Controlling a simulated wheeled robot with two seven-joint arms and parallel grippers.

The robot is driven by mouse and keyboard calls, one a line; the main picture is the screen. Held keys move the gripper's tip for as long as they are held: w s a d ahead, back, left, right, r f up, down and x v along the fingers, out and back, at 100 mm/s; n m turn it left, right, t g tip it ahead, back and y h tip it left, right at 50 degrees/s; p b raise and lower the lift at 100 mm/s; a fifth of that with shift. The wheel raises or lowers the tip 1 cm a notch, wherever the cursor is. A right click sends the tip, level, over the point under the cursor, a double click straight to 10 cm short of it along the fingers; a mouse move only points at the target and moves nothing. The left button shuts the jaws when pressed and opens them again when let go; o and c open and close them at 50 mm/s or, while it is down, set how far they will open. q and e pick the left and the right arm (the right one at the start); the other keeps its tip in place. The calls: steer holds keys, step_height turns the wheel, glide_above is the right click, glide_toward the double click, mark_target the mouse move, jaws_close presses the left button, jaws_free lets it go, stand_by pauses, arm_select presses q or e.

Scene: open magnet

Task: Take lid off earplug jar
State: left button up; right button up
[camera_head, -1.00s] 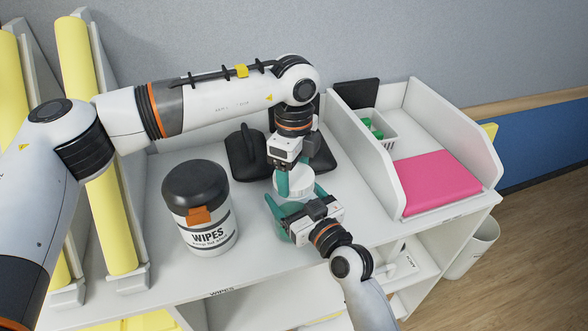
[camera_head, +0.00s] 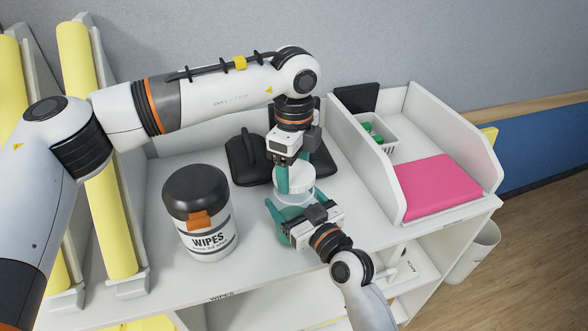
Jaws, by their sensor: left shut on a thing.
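The earplug jar (camera_head: 290,236) stands near the front of the shelf top, a clear jar with green in its lower part. Its white ribbed lid (camera_head: 299,180) is at the top, held by my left gripper (camera_head: 294,183), which comes down from above. A clear band shows under the lid; I cannot tell whether the lid is fully apart from the jar. My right gripper (camera_head: 295,196) comes from the front right, its green fingers spread on either side of the jar. Whether they press on it is not clear, and its body hides part of the jar.
A wipes canister (camera_head: 209,238) stands left of the jar. A black case (camera_head: 243,162) lies behind. To the right, a divided tray (camera_head: 365,165) holds a white basket (camera_head: 385,145) with green items and a pink pad (camera_head: 437,184).

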mark_target(294, 172)
stand_by(0.3)
arm_select(q)
steer(key=shift+r, duration=2.05)
arm_select(e)
steer(key=o, duration=1.8)
steer(key=shift+c, duration=0.2)
